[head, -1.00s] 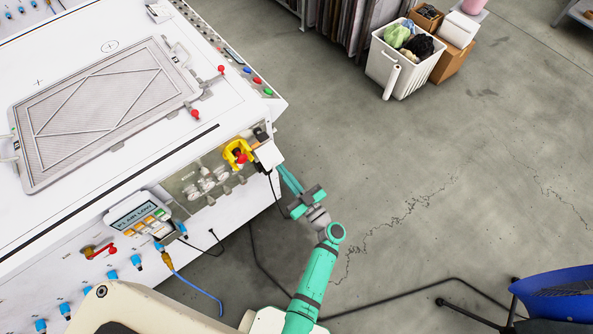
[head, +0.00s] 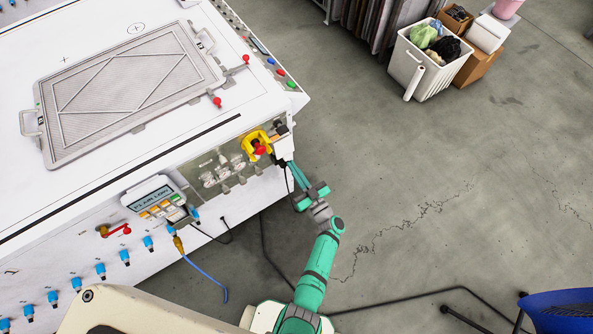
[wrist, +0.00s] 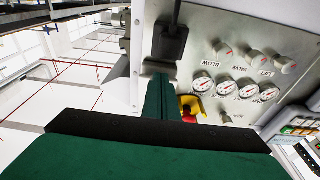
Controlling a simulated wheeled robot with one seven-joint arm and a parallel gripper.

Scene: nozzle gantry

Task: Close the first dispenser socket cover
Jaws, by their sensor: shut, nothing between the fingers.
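A white box-like socket housing (head: 284,147) sits at the right end of the machine's front panel, with a dark piece (head: 281,128) on it. In the wrist view a dark flap-like cover (wrist: 172,42) stands out from the panel just beyond my fingers. I cannot tell how far it is open. My gripper (head: 292,165) is shut and empty, its fingertips close beside the housing. In the wrist view the shut green fingers (wrist: 160,90) point up towards the cover; whether they touch it is unclear. The fingers hide part of the panel.
A red knob in a yellow guard (head: 257,142) is just left of the housing. Gauges (wrist: 226,88) and knobs lie beside it. A control box (head: 155,200) with a screen and cables hangs further left.

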